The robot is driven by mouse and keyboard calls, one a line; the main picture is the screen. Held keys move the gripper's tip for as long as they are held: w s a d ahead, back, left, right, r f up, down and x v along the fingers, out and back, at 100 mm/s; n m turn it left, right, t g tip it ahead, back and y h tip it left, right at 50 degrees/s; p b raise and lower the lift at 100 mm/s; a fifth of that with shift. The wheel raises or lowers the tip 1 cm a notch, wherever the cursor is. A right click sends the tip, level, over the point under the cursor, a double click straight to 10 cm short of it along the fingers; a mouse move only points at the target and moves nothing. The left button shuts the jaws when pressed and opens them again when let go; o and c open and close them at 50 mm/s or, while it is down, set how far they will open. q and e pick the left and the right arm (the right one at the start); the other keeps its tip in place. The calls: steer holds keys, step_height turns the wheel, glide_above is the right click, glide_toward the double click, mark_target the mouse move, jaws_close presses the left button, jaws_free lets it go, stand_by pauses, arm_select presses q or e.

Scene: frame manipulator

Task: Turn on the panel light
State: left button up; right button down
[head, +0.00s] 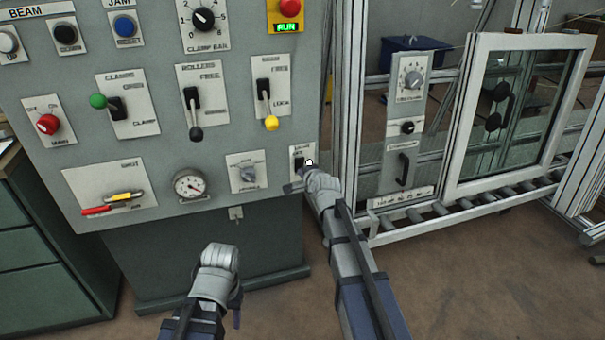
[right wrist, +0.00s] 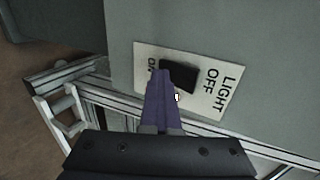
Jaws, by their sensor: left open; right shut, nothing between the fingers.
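The light switch (head: 298,163) is a black rocker on a white plate at the lower right of the grey panel. In the right wrist view the rocker (right wrist: 180,77) lies between the words OFF and ON on the LIGHT plate (right wrist: 212,92).
The panel carries levers, knobs and buttons, including the yellow-tipped lever (head: 271,123) above the switch and a gauge (head: 190,184) to its left. A metal frame with a glazed door (head: 462,110) and rollers (head: 470,205) stands to the right. A green cabinet (head: 30,260) is at left.

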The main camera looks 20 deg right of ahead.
steer(key=shift+w+r+p, duration=0.1)
steer(key=shift+r+p, duration=0.5)
steer(key=shift+r, duration=0.2)
steer(key=f+p+v, duration=0.1)
steer(key=p+v, duration=0.3)
steer(key=v, duration=1)
steer(key=shift+s+f+p, duration=0.2)
steer(key=shift+s+p, duration=0.15)
